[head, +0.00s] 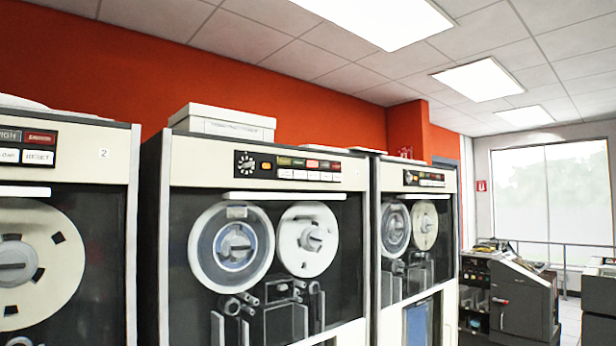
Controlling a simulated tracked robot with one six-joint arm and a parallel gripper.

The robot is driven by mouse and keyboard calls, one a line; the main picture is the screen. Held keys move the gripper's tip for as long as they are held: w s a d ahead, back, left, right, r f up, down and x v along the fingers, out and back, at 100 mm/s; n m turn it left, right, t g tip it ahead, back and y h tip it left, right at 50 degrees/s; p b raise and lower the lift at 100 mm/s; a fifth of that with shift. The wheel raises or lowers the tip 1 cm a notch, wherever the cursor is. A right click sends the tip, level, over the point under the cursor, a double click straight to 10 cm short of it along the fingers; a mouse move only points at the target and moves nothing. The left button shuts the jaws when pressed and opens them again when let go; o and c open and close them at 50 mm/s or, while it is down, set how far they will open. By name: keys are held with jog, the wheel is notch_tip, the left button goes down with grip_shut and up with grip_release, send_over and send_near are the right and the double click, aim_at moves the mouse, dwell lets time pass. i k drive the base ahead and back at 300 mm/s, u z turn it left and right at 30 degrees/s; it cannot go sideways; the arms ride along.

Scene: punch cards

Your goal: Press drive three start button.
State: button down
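Three tape drives stand in a row. The left drive (92,168) carries a small "2" and is cut off by the picture's left edge. The middle drive (195,160) has a black control panel (263,177) with a round dial, an orange button and a row of coloured and white buttons. Their labels are too small to read, so I cannot tell which is start. The right drive (446,178) has a similar, smaller-looking panel (410,184). I cannot read a "3" on either of these drives. My gripper is not in view.
A white box (222,122) lies on top of the middle drive. A dark grey machine (527,298) stands at the right, with a railing (565,243) and bright window (550,195) behind. A red wall (120,75) runs behind the drives.

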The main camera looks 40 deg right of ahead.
aim_at(298, 175)
jog(key=z, duration=0.3)
jog(key=i, duration=1)
jog(key=z, duration=0.25)
